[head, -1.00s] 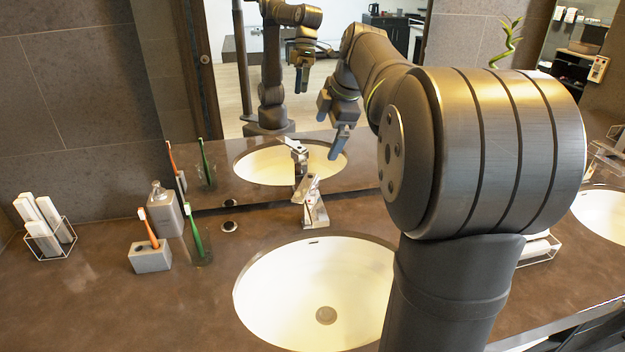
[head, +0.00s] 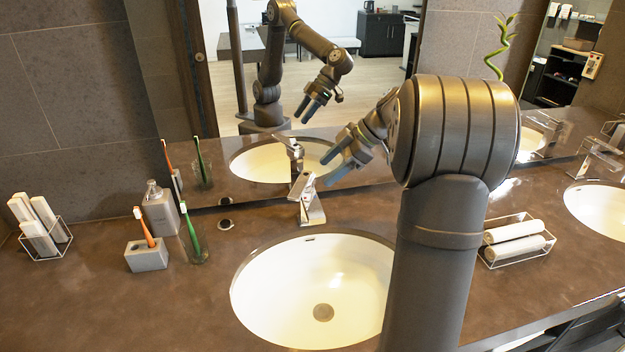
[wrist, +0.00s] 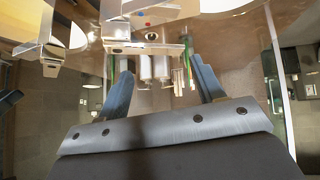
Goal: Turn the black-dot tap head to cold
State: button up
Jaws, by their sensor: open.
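The chrome tap (head: 312,208) stands behind the left basin, with its flat head (head: 302,184) on top. The tap also shows close up at the top of the wrist view (wrist: 135,12), with a small red dot and a dark dot visible there. I cannot tell the head's exact turn. My gripper (head: 332,166) is open and empty, pointing down and left, just right of the tap head with a small apparent gap. In the wrist view my two fingers (wrist: 162,78) are spread below the tap, with nothing between them.
The left basin (head: 255,290) lies in front of the tap. A toothbrush holder (head: 148,257), a soap dispenser (head: 160,212) and a glass (head: 196,250) stand to the left. The mirror is close behind. A rolled-towel basket (head: 515,245) and second tap (head: 598,157) are at right.

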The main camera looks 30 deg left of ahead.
notch_tip(320, 180, down, 5)
jog(key=w+d+m+g+y, duration=0.2)
jog(key=y, duration=0.2)
jog(key=m+y, duration=0.3)
jog(key=y, duration=0.3)
send_near(314, 182)
jog(key=shift+t, duration=0.5)
jog(key=x, duration=1.1)
jog(key=shift+s+a+r, duration=0.15)
jog(key=shift+s+a, duration=0.15)
jog(key=shift+s, duration=0.1)
jog(key=shift+c, duration=0.4)
grip_shut()
